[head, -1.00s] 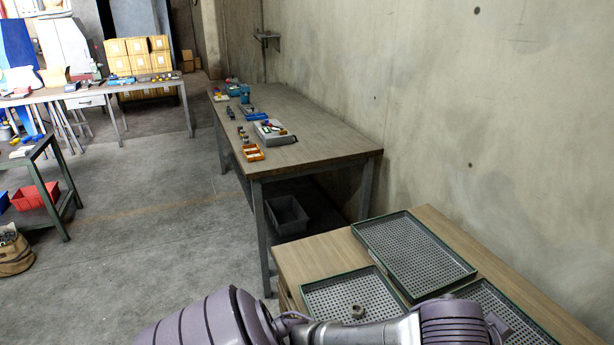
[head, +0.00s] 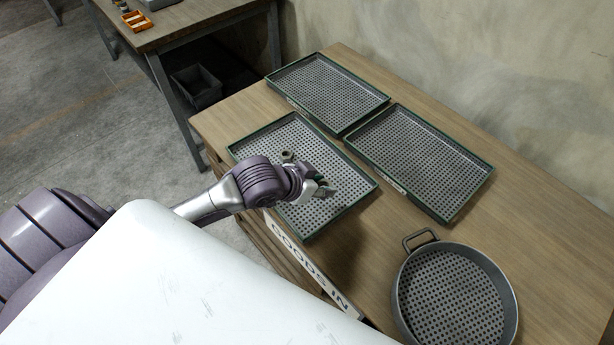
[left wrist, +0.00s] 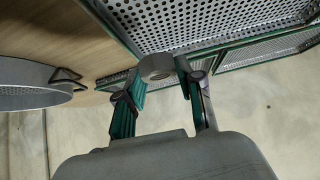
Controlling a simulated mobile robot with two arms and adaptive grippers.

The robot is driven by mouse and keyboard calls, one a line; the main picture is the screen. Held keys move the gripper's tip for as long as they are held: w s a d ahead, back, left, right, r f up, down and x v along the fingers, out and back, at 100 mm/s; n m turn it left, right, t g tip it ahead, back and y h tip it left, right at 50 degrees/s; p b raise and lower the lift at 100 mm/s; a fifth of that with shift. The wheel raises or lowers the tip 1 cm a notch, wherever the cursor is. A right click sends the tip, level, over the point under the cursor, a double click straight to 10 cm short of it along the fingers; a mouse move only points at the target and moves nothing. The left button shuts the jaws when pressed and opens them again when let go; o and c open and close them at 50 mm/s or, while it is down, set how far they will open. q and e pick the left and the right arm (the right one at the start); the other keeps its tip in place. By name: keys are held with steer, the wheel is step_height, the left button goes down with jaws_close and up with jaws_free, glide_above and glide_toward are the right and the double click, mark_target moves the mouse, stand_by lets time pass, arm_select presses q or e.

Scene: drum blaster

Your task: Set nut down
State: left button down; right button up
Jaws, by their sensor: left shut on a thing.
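My left gripper (head: 324,189) is above the near perforated tray (head: 245,158), which has a green rim and lies on the wooden bench. In the left wrist view, the gripper (left wrist: 161,70) is shut on a grey metal nut (left wrist: 157,67) at its fingertips. The perforated tray surface shows just beyond this nut; I cannot tell whether the two touch. In the head view, the held nut is not clearly distinguishable at the fingers. Another nut (head: 287,156) lies in the same tray, just behind my wrist. My right gripper is not in view.
Two similar empty trays lie beyond, one at the back (head: 325,90) and one to the right (head: 420,160). A round perforated pan (head: 452,300) with a handle is at the front right. A "GOODS IN" label (head: 310,268) marks the bench's front edge.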

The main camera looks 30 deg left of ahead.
arm_select(q)
steer(key=w+a+f, duration=0.4)
steer(key=a, duration=0.1)
steer(key=shift+w+a+f, duration=0.1)
steer(key=shift+w+a, duration=0.05)
steer(key=shift+w, duration=0.2)
steer(key=shift+f, duration=2)
steer(key=shift+f, duration=0.1)
steer(key=c, duration=0.7)
jaws_free()
steer(key=shift+a, duration=0.1)
steer(key=v, duration=1.2)
steer(key=shift+p, duration=0.4)
